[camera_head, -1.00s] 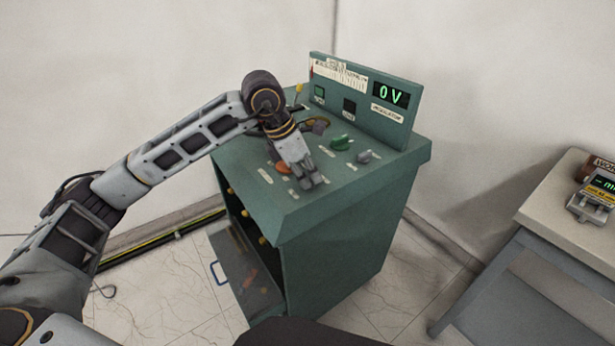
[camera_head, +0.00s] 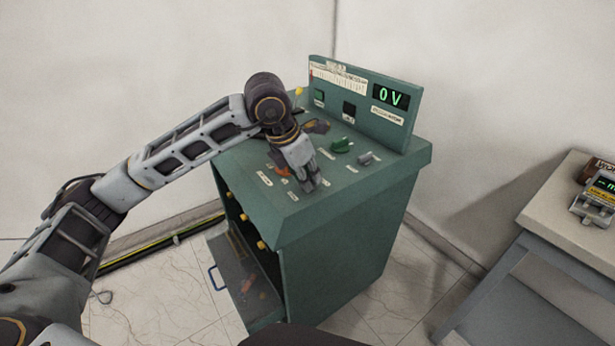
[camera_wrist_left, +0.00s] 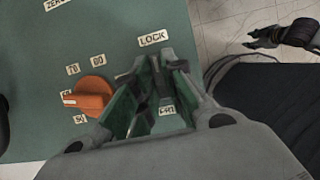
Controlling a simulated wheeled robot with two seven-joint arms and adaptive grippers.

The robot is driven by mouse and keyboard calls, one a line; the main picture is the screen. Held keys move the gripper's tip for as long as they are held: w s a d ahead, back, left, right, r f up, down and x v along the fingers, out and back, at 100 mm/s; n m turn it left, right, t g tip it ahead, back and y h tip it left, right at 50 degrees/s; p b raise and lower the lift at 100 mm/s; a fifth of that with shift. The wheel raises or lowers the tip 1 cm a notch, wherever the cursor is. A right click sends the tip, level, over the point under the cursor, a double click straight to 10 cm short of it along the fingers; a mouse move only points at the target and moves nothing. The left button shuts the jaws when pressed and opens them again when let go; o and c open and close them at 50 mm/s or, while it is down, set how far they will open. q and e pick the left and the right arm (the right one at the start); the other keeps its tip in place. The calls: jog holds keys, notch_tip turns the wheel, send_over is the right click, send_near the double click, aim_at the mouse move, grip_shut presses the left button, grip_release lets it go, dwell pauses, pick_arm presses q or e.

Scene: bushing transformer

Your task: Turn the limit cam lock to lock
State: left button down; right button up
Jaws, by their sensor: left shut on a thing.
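My left gripper (camera_head: 312,186) is down at the front part of the green console's sloping top (camera_head: 290,212). In the left wrist view my left gripper (camera_wrist_left: 158,72) is shut on the limit cam lock, which is mostly hidden between the fingers. A LOCK label (camera_wrist_left: 153,38) lies just beyond the fingertips. Another small label (camera_wrist_left: 167,110), partly covered, shows between the fingers. A dark jointed part, which looks like my right gripper (camera_wrist_left: 268,38), is at the upper right of the left wrist view, away from the console; its jaw state is unclear.
An orange knob (camera_wrist_left: 90,97) with number labels sits close left of my left fingers. A green knob (camera_head: 342,145) and a grey knob (camera_head: 366,158) stand farther right on the panel. The display (camera_head: 391,96) reads 0 V. A grey table (camera_head: 570,215) stands at the right.

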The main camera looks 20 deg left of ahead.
pick_arm(q)
jog(key=c, duration=1.5)
grip_release()
jog(key=shift+v, duration=6)
